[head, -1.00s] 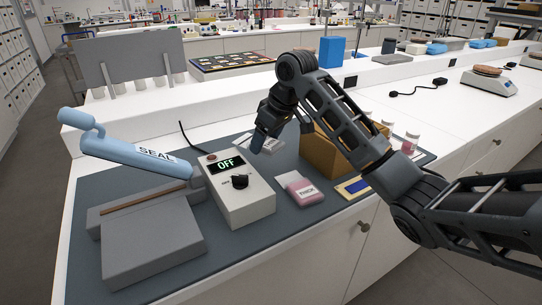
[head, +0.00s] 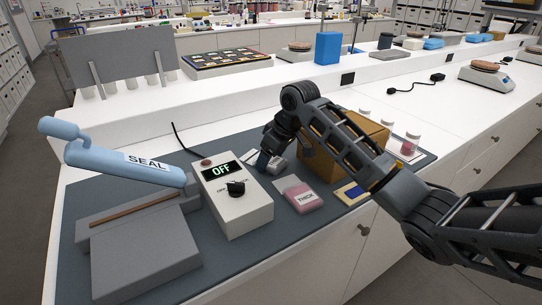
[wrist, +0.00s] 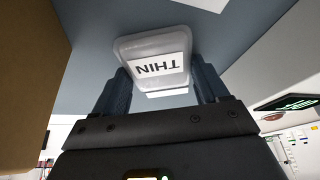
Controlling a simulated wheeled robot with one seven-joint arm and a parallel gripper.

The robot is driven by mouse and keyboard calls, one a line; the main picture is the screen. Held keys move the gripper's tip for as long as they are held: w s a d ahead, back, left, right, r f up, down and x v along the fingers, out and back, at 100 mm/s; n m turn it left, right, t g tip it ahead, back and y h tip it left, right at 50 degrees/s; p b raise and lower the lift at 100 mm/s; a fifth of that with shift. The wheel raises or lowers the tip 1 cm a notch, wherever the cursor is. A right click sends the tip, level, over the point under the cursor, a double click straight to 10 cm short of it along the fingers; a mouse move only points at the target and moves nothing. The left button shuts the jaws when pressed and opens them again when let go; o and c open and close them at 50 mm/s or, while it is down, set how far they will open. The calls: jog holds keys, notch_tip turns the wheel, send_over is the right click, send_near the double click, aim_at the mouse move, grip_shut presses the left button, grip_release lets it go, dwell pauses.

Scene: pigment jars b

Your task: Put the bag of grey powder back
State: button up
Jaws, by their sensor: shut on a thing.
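The bag of grey powder (head: 278,164) is a small pale pouch, low over the dark mat between the control box and the brown carton. In the wrist view the bag (wrist: 154,50) shows its white THIN label upside down. My gripper (head: 264,161) reaches down to it, partly hiding it in the head view. In the wrist view my gripper (wrist: 158,88) has one finger on each side of the bag and is shut on it. I cannot tell whether the bag still touches the mat.
A pink bag labelled THICK (head: 304,198) lies just right of my gripper. The brown carton (head: 318,162) stands close behind. The control box (head: 238,206) reads OFF; the blue-handled sealer (head: 125,164) is at left. Several small jars (head: 409,144) stand at right.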

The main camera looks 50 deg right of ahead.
jog(key=o, duration=0.9)
jog(key=shift+f, duration=0.2)
jog(key=shift+o, duration=1.2)
jog(key=shift+a, duration=0.15)
jog(key=shift+r, duration=0.15)
jog(key=b+v, duration=0.1)
jog(key=v, duration=1.1)
jog(key=shift+r, duration=0.2)
